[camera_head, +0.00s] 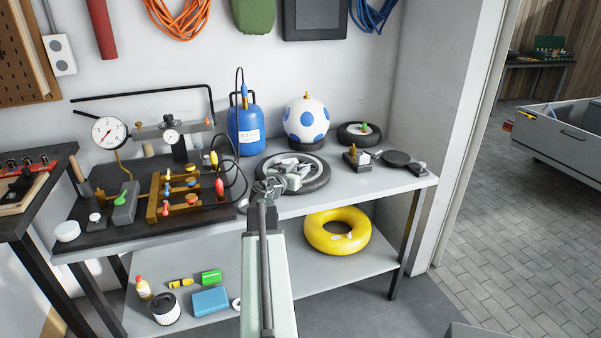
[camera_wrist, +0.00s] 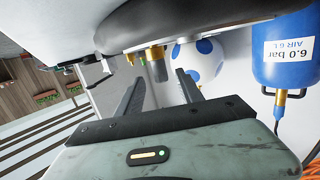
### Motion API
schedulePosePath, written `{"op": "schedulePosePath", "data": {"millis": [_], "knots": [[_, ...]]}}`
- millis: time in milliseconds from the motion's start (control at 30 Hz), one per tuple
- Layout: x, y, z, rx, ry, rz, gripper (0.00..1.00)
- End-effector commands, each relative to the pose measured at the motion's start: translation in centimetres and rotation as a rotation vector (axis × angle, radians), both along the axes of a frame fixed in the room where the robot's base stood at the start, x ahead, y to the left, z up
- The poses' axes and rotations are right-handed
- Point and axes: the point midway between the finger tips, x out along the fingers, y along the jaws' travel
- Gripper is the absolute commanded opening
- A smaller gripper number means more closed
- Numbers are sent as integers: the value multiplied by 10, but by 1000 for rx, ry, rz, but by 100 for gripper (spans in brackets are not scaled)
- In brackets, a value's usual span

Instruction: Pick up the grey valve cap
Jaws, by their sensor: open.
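In the wrist view, which is turned nearly upside down, a small grey cylinder that looks like the valve cap (camera_wrist: 159,70) sits at the end of a brass fitting (camera_wrist: 151,53) beside a dark tyre (camera_wrist: 200,20). My gripper (camera_wrist: 160,80) is open, with one dark finger on each side of the grey cap. I see no clear contact. In the head view my gripper (camera_head: 290,178) is over the black wheel (camera_head: 318,182) lying on the bench. The cap cannot be made out there.
A blue air bottle (camera_head: 246,130) and a white ball with blue spots (camera_head: 306,122) stand behind the wheel. Gauges and a brass manifold (camera_head: 180,207) fill the left. A yellow ring (camera_head: 325,240) lies below.

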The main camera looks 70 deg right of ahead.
Motion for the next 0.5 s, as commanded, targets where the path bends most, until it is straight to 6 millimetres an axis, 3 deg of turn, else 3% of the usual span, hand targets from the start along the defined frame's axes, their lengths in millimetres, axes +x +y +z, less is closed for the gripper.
{"op": "schedulePosePath", "data": {"millis": [133, 333, 500], "knots": [[0, -11, -3, 0, 0, 0, 44], [-1, -46, -9, 0, 1, -1, 44], [-3, -51, -9, 0, 1, 0, 44]]}}
